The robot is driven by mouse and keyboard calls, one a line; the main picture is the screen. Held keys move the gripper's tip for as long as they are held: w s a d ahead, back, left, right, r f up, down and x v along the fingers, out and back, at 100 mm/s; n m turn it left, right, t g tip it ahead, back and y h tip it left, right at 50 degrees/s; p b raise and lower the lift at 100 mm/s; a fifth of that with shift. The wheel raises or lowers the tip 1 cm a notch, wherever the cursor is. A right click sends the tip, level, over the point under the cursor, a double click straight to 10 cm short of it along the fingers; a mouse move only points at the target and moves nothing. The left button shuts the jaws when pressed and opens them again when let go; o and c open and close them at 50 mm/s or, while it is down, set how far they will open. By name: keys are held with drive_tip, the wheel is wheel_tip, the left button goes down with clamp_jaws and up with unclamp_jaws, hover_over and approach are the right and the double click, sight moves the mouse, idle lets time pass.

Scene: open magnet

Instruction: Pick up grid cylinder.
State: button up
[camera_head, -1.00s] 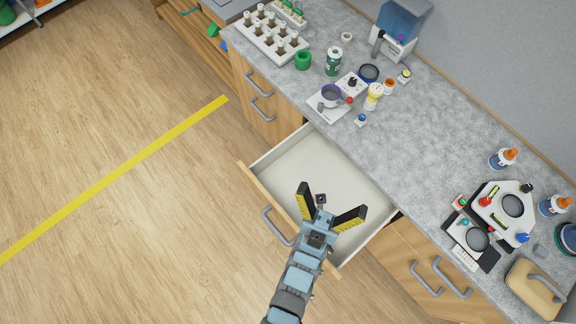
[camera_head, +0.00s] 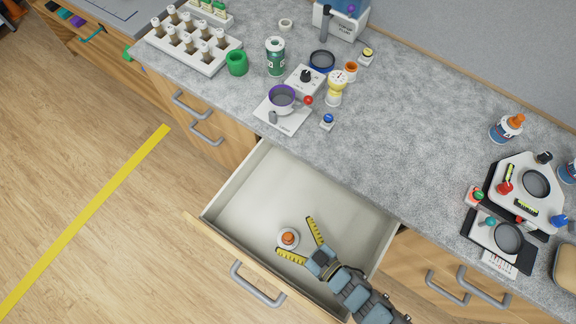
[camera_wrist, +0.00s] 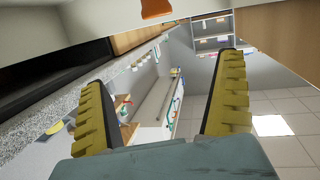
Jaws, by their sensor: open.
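The open drawer (camera_head: 335,205) holds one small round item (camera_head: 288,239) with a white base and an orange top. I see no grid pattern on it and cannot tell whether it is the grid cylinder. My gripper (camera_head: 295,234) is open, its two yellow-padded fingers spread with the tips near this item, one on each side. Their height above it is unclear. In the wrist view my gripper (camera_wrist: 160,70) has nothing between its fingers, and an orange piece (camera_wrist: 155,8) shows at the top edge. A green-and-white cylinder (camera_head: 275,57) stands on the counter.
The grey counter (camera_head: 420,140) lies behind the drawer. It bears a vial rack (camera_head: 193,43), a green cup (camera_head: 237,63), a purple-rimmed cup on a scale (camera_head: 282,97) and white devices at right (camera_head: 523,190). The drawer front with its handle (camera_head: 257,287) stands out over the floor.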

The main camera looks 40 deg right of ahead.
sight(295, 247)
drive_tip(key=s+f+g, duration=0.1)
drive_tip(key=f, duration=0.2)
drive_tip(key=s+f+g+b, duration=0.1)
drive_tip(key=s+f, duration=0.1)
drive_tip(key=f, duration=0.1)
drive_tip(key=s+f+g+b, duration=0.1)
drive_tip(key=s+f, duration=0.1)
drive_tip(key=shift+a+f+m, duration=0.1)
drive_tip(key=shift+f+m, duration=0.2)
drive_tip(key=shift+f, duration=0.1)
drive_tip(key=shift+w+f+b, duration=0.2)
drive_tip(key=shift+f+b, duration=0.05)
drive_tip(key=shift+b, duration=0.1)
drive_tip(key=shift+b+x, duration=1.35)
drive_tip(key=shift+x, duration=2.1)
drive_tip(key=shift+r, duration=0.2)
drive_tip(key=c, duration=1.3)
